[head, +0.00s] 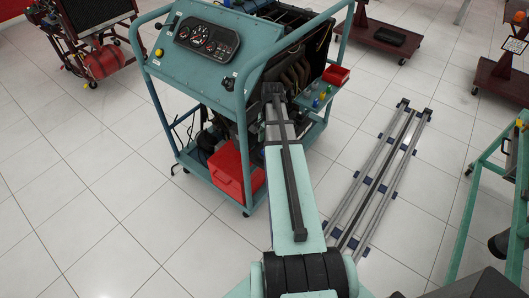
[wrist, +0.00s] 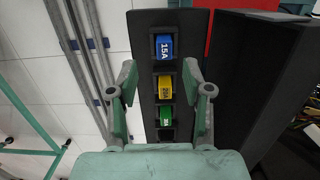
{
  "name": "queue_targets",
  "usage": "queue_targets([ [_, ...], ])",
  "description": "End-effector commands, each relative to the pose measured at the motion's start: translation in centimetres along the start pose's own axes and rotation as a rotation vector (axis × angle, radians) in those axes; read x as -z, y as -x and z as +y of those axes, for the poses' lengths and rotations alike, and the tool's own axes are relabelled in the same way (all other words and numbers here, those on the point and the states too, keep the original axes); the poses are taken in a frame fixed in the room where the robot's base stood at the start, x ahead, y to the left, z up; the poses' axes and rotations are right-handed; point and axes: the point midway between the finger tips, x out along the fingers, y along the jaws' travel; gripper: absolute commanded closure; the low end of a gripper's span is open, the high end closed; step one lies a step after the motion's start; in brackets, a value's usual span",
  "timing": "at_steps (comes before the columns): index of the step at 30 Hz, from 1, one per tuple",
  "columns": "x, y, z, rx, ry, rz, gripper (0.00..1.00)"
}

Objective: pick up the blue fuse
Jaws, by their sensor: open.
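The blue fuse (wrist: 164,46), marked 15A, sits in the top slot of a black holder (wrist: 184,22) in the wrist view. Below it are a yellow fuse (wrist: 165,88) and a green fuse (wrist: 166,116). My gripper (wrist: 160,76) is open and empty, its fingers on either side of the holder's column. The blue fuse lies beyond the fingertips in the picture; the height between them is unclear. My fingers cannot be made out there.
The teal engine trainer (head: 196,62) has a gauge panel and frame rails close to my arm. A red bin (head: 337,75) sits beside the fuses. A red toolbox (head: 232,172) is on its lower shelf. Floor rails (head: 384,180) lie to the right.

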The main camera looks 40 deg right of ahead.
Motion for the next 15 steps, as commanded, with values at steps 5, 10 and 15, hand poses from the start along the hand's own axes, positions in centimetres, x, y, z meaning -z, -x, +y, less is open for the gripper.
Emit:
queue_targets([
  [5,-0.1,-0.7,-0.1,-0.001,0.0,-0.001,0.5],
  [10,-0.1,-2.4,-0.4,-0.002,0.0,-0.002,0.5],
  [15,-0.2,-4.6,-0.6,-0.003,0.0,-0.002,0.5],
])
